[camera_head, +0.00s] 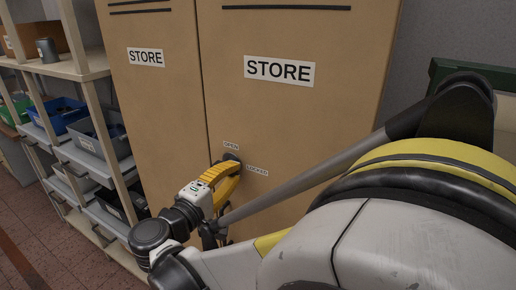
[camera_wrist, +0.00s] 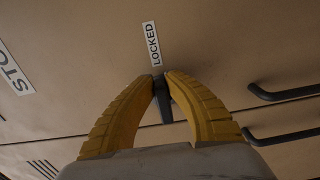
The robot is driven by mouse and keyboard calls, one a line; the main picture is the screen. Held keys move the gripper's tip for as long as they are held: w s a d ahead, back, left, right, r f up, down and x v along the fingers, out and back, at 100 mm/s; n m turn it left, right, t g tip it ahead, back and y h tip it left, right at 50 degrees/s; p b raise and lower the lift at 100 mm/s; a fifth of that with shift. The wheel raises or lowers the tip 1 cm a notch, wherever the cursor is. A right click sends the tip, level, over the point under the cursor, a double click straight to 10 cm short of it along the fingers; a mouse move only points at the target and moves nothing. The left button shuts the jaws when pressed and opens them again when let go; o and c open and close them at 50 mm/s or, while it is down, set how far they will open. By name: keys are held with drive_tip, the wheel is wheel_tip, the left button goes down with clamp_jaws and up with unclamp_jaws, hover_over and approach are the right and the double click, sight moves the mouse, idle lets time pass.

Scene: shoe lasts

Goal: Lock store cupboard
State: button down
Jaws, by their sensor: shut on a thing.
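The store cupboard (camera_head: 290,110) is tan with two tall doors, each with a STORE label; both look shut. Its lock has a dark turning knob (camera_wrist: 162,100), long and narrow in the wrist view. A small OPEN label (camera_head: 231,146) is above the lock and a LOCKED label (camera_head: 257,170) is to its right. My gripper (camera_head: 232,164) has its yellow fingers at the lock, and they hide most of the knob in the head view. In the wrist view my gripper (camera_wrist: 163,76) is shut on the knob, whose upper end points toward the LOCKED label (camera_wrist: 152,43).
Two dark bar handles (camera_wrist: 285,92) stand out from the doors at the right of the wrist view. A shelf rack (camera_head: 85,65) with blue and grey bins is left of the cupboard. My arm fills the lower right of the head view.

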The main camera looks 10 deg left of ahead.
drive_tip(key=c, duration=1.4)
unclamp_jaws()
drive_tip(key=v, duration=1.2)
